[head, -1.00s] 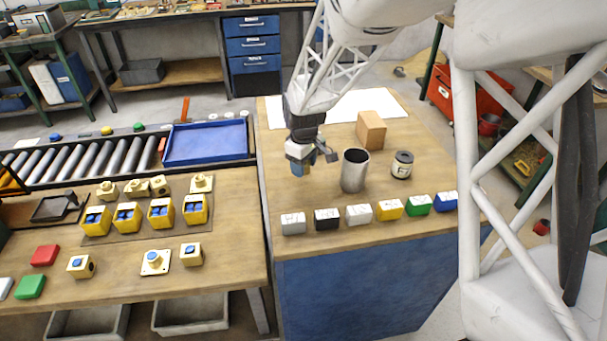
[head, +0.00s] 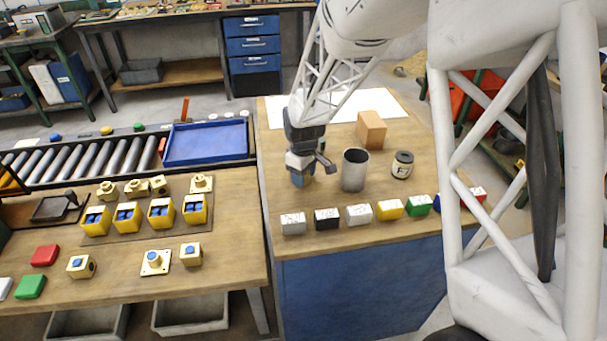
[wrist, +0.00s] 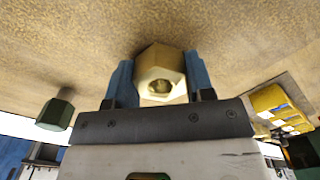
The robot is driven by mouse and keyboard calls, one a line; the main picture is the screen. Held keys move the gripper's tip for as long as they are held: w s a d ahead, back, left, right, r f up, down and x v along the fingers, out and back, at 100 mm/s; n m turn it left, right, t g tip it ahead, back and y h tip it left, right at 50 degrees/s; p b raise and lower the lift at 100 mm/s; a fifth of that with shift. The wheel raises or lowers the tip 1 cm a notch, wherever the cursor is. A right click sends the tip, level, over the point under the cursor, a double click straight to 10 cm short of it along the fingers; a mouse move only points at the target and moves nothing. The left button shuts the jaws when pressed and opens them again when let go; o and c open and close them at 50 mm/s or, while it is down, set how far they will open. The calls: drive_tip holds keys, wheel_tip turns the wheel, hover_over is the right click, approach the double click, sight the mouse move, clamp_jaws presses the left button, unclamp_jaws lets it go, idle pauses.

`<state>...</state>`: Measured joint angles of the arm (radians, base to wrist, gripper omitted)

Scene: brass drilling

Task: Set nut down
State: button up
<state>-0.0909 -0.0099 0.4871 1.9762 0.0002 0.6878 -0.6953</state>
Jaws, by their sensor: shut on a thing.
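My gripper (head: 302,182) is over the wooden top of the blue-sided bench (head: 320,202), left of the metal cup. In the wrist view its two blue fingers (wrist: 160,82) are shut on a brass hexagonal nut (wrist: 158,66), one on each side, with the nut's hole showing. The nut is hidden in the head view. The fingertips are low, close to the bench top; I cannot tell whether the nut touches it.
A metal cup (head: 354,171) stands close right of my gripper, then a dark can (head: 402,164) and a cardboard box (head: 371,129). Coloured blocks (head: 359,214) line the front edge. The left bench holds yellow bins (head: 161,212). Bare wood lies between gripper and blocks.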

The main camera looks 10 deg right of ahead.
drive_tip(key=shift+f, duration=0.1)
drive_tip(key=o, duration=1.3)
wheel_tip(320, 180, up, 12)
drive_tip(key=shift+r, duration=0.15)
idle(0.3)
